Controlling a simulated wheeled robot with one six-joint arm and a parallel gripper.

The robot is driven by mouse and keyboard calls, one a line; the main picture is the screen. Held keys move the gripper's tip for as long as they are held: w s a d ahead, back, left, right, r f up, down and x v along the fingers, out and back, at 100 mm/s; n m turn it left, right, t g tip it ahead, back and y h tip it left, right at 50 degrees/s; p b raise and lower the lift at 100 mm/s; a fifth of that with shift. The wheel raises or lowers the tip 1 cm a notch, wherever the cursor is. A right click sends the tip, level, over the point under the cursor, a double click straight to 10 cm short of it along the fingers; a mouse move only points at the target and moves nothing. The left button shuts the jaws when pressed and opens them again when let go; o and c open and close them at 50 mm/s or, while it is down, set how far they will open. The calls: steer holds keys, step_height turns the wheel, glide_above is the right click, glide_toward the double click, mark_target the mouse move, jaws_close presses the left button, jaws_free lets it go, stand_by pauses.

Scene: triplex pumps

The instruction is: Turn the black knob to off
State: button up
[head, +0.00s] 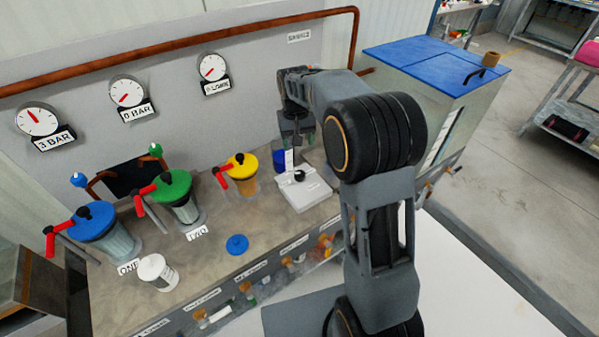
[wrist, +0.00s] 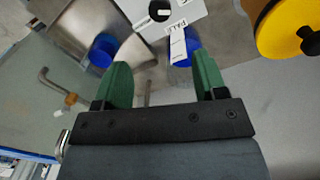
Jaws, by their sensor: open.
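The black knob (head: 299,175) sits on top of a white box (head: 307,192) on the bench, right of the yellow-lidded pump. In the wrist view the knob (wrist: 160,11) shows at the top edge, on the white box (wrist: 185,14) with a printed label. My gripper (head: 297,143) is above and behind the box in the head view. In the wrist view its two green fingers (wrist: 165,80) are spread apart with nothing between them, and the knob lies beyond their tips, not touching them. The knob's setting is too small to read.
A blue container (head: 280,158) stands just behind the box, close to my gripper. The yellow-lidded pump (head: 241,166) is to the left, with green (head: 172,186) and blue (head: 91,219) ones beyond. A blue cap (head: 237,244) lies on the bench.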

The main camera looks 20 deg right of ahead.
mark_target(300, 173)
steer(key=shift+m, duration=0.3)
steer(key=f, duration=1.3)
steer(key=shift+d+f+p, duration=0.25)
steer(key=shift+f+p, duration=0.05)
steer(key=shift+f, duration=0.1)
